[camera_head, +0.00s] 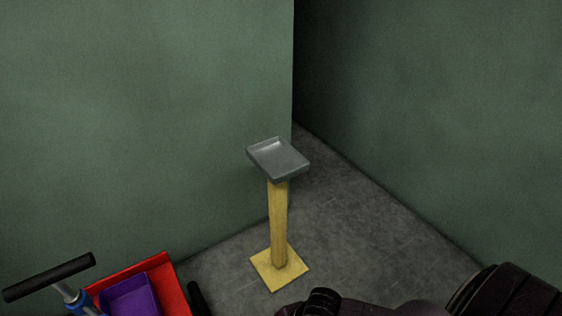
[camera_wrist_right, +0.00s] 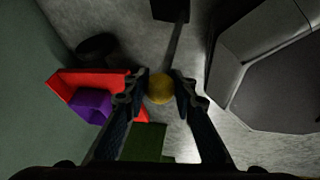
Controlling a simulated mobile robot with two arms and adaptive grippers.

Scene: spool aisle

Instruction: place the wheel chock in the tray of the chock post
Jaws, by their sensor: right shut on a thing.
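The chock post (camera_head: 278,225) stands on the floor near the wall corner in the head view, a yellow column on a square yellow foot. Its grey tray (camera_head: 300,171) on top has a low rim and looks empty. In the right wrist view my right gripper (camera_wrist_right: 160,88) is shut on a yellow rounded thing, which I take to be the wheel chock (camera_wrist_right: 161,90). Only a round yellow face of it shows between the fingertips; its full shape is hidden. The head view does not show this gripper's fingertips. My left gripper is in neither view.
A red bin (camera_head: 173,283) holds a purple box (camera_head: 130,297) at the lower left. A black handlebar (camera_head: 50,277) rises beside it. Green walls (camera_head: 140,110) meet behind the post. Grey floor (camera_head: 365,235) right of the post is clear.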

